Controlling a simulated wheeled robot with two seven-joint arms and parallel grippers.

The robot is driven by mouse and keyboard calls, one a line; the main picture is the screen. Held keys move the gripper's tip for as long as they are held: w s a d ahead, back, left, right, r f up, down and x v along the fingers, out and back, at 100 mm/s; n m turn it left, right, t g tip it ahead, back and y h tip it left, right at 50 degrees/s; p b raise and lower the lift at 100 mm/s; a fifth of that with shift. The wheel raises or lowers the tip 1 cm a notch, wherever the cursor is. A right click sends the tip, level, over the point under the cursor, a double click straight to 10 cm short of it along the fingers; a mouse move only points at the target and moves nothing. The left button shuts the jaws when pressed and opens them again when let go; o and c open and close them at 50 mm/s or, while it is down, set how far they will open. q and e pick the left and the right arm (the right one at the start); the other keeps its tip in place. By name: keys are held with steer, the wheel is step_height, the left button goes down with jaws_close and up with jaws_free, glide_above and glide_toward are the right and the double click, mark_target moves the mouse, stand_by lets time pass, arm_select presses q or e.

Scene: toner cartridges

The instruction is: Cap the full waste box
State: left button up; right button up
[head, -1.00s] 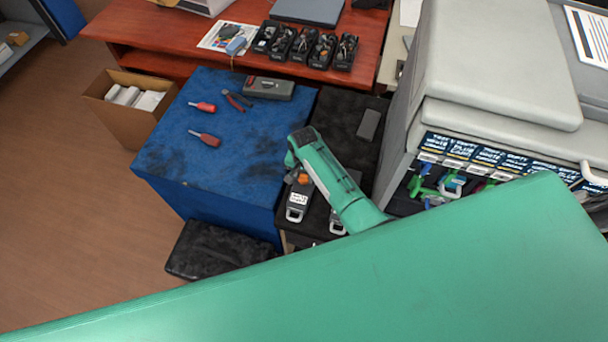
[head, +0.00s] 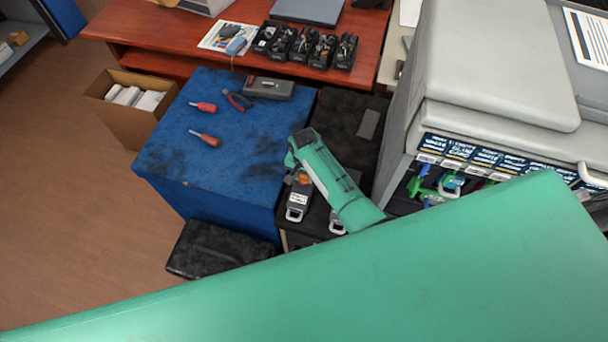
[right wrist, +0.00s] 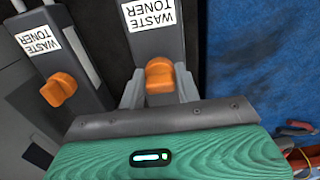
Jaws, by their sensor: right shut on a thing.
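Two grey waste boxes with "WASTE TONER" labels lie side by side on a dark surface. The near-blue one (head: 297,204) shows in the right wrist view (right wrist: 160,45), with an orange cap (right wrist: 160,75) at its end. The other box (right wrist: 58,65) has its own orange cap (right wrist: 58,89); in the head view (head: 337,225) my arm partly covers it. My right gripper (right wrist: 160,88) is shut on the first box's orange cap, one finger on each side. Whether this cap is fully seated I cannot tell. My left gripper is not in view.
A blue-topped cabinet (head: 170,150) with screwdrivers, pliers and a grey case stands left of the boxes. A grey copier (head: 490,70) with its front open stands at the right. A cardboard box (head: 112,118) is on the floor. My green arm covers the foreground.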

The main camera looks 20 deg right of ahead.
stand_by(0.3)
steer(key=o, duration=1)
steer(key=shift+o, duration=0.5)
steer(key=o, duration=0.4)
steer(key=shift+r+p, duration=2.5)
steer(key=shift+p, duration=0.15)
steer(key=shift+r, duration=1)
jaws_close()
